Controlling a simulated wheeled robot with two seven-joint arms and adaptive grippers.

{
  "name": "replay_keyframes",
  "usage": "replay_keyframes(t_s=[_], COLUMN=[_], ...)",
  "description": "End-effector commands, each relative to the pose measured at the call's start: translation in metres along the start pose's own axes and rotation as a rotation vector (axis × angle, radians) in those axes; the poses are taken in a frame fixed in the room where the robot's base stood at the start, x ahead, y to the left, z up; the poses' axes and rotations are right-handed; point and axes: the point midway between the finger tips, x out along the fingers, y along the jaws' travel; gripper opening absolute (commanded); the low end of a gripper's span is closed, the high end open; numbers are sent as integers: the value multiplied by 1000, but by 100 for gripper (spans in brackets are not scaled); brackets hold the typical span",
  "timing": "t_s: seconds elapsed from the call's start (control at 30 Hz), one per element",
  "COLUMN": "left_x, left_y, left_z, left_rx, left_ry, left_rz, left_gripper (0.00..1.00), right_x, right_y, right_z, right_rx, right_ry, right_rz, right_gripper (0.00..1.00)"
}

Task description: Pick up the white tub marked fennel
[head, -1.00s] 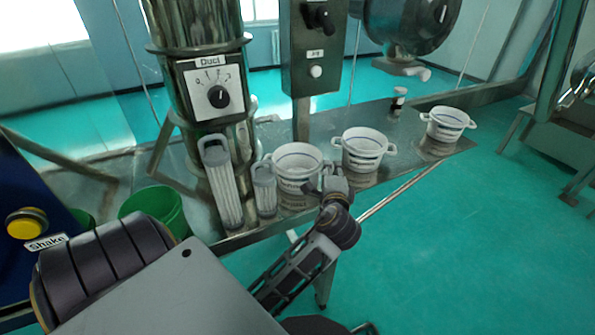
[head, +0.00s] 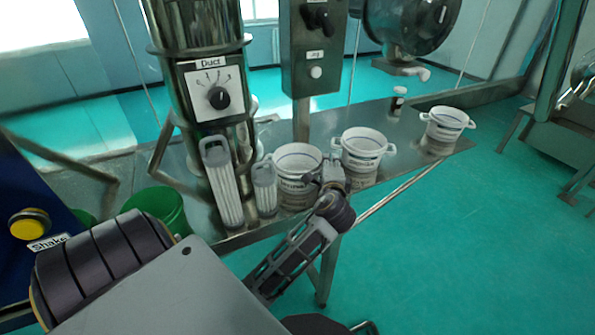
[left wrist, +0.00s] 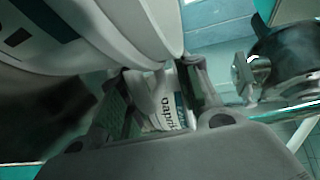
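Three white tubs with side handles stand in a row on the metal bench: a left tub (head: 297,160), a middle tub (head: 363,146) and a right tub (head: 445,122). Their labels are too small to read in the head view, so I cannot tell which is fennel. My left gripper (head: 332,176) is beside the left tub's right side, in front of the gap to the middle tub. In the left wrist view a large white tub (left wrist: 85,40) fills the upper left. Between the open, parted fingers shows a tub label reading like "paprika" (left wrist: 167,108).
Two ribbed grey-white cylinders (head: 222,185) stand left of the tubs, before the steel duct column. A green bucket (head: 160,207) is at lower left. The bench's front edge (head: 400,182) runs close to the tubs.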

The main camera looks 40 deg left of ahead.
Motion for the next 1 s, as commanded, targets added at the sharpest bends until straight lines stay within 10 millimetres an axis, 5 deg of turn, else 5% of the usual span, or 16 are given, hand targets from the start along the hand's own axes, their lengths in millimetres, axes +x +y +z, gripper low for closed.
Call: replay_keyframes(t_s=[0.3,0.67,0.9,1.0], left_x=[14,14,14,14], left_y=[0,0,1,1], left_z=[0,0,0,0], left_rx=[1,0,0,0], left_ry=[0,0,0,0], left_rz=[0,1,1,1], left_gripper=[33,33,2,0], right_x=[-1,-1,-1,-2], right_y=[-15,-8,-10,-10], right_z=[-17,-13,-2,2], right_rx=[6,3,3,3], right_ry=[18,15,3,-2], right_rz=[-15,-9,-10,-11], right_gripper=[40,40,40,40])
